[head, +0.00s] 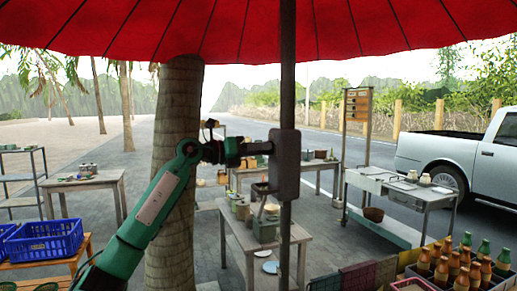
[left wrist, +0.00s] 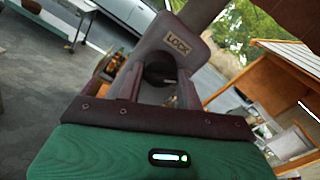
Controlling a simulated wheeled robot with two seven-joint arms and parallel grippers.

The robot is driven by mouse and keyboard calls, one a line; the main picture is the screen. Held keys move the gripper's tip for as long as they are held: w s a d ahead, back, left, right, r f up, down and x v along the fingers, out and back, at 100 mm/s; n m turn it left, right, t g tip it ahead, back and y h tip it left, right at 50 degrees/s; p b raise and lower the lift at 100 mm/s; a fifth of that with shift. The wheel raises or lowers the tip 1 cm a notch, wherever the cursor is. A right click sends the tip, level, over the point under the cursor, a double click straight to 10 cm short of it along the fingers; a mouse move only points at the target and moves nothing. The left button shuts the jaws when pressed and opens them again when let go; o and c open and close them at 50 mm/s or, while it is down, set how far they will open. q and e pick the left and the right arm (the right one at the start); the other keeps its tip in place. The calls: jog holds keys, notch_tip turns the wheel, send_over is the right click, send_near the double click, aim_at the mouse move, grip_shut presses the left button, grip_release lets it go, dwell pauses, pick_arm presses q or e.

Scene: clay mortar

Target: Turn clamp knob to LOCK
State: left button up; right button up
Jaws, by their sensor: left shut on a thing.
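A grey clamp body (head: 287,168) sits on the dark umbrella pole (head: 287,60) in the head view. My left gripper (head: 266,147) reaches it from the left, at the clamp's upper part. In the left wrist view, the clamp face (left wrist: 205,55) carries a tan LOCK label (left wrist: 179,43). Below the label, the dark knob (left wrist: 160,71) is between the fingers of my left gripper (left wrist: 160,82), which is shut on it. The fingers hide part of the knob, and I cannot tell its exact turn angle. My right gripper is not in view.
The red umbrella canopy (head: 250,25) spreads overhead. A palm trunk (head: 174,190) stands behind my left arm. A wooden table (head: 240,232) with cans is behind the pole; a metal cart (head: 405,190) stands right. Bottles (head: 455,265) fill a crate at lower right.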

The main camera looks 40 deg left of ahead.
pick_arm(q)
jog(key=shift+r+n+p, duration=0.15)
jog(key=shift+n+p, duration=2.75)
jog(key=shift+n, duration=3.4)
jog(key=o, duration=1)
jog(key=b+v, duration=1.3)
jog(key=b, duration=0.3)
jog(key=shift+s+a, duration=0.2)
jog(key=shift+s, duration=0.15)
